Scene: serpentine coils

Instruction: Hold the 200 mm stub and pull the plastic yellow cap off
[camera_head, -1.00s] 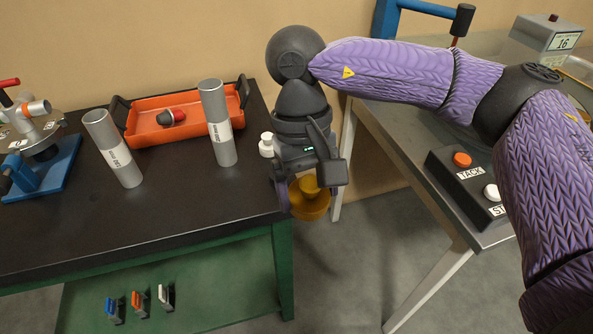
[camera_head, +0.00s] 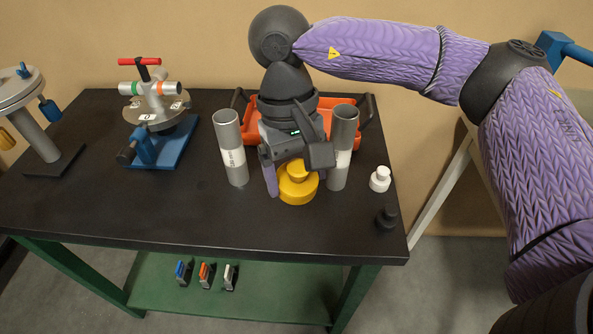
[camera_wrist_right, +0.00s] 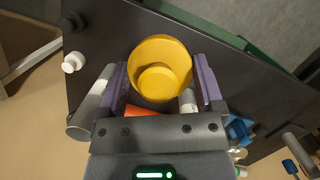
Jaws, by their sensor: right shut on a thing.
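The yellow cap (camera_head: 299,190), a round disc with a smaller raised knob, is between the fingers of my right gripper (camera_head: 295,178), which is shut on it. It also shows in the right wrist view (camera_wrist_right: 160,52). No stub is joined to the cap in view. Two grey tube stubs with white labels are upright on the black table: one to the left (camera_head: 228,140) and one to the right (camera_head: 346,125) of the gripper in the head view. The labels are too small to read, so I cannot tell which is 200 mm. My left gripper is out of view.
An orange tray (camera_head: 262,135) lies behind the gripper, partly hidden. A white knobbed piece (camera_head: 380,179) and a black one (camera_head: 387,217) stand at the right. A blue-based fixture (camera_head: 165,145) stands at the left. The black table's (camera_head: 130,210) front left is clear.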

